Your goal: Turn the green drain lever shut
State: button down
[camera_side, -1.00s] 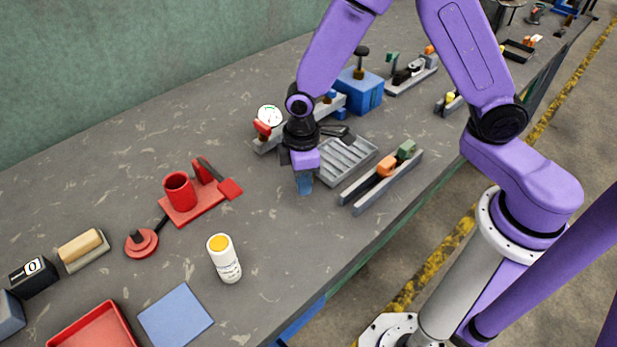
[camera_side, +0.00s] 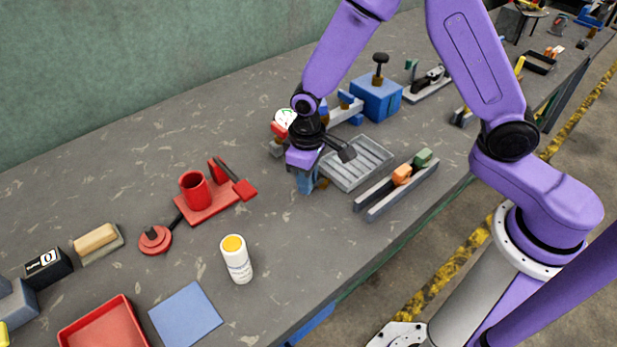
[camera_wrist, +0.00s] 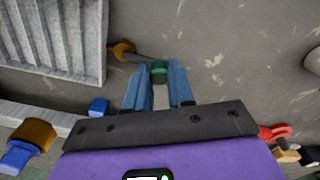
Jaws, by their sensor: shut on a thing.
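The green drain lever's end (camera_wrist: 158,71) shows between my blue fingertips in the wrist view. A dark rod runs left from it to a brass fitting (camera_wrist: 122,50). My gripper (camera_wrist: 159,75) is shut on the green lever, low over the bench. In the side view my gripper (camera_side: 306,186) hides the green lever, and only a bit of brass (camera_side: 322,183) shows just right of the fingers. How far the lever is turned is hard to tell.
A grey ribbed tray (camera_side: 357,164) lies right of my gripper. A rail with orange and green blocks (camera_side: 402,175), a blue block (camera_side: 376,97) and a gauge (camera_side: 285,118) are nearby. A red stand (camera_side: 208,203) and a bottle (camera_side: 236,260) stand left. Bench between is clear.

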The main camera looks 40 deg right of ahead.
jog(key=shift+w, duration=0.1)
jog(key=c, duration=1)
grip_release()
jog(key=shift+o, duration=0.2)
notch_tip(320, 180, up, 18)
jog(key=shift+f, duration=0.25)
jog(key=s+d+n, duration=0.2)
jog(key=s+d, duration=0.2)
jog(key=s, duration=0.4)
jog(key=s+d+f+n, duration=0.1)
jog(key=s+d+n, duration=0.2)
jog(key=s, duration=0.5)
jog(key=s+d+f+n, duration=0.1)
jog(key=s+d+n, duration=0.1)
jog(key=s+d, duration=0.3)
jog(key=s, duration=0.3)
jog(key=shift+s+d, duration=0.15)
jog(key=shift+d, duration=0.25)
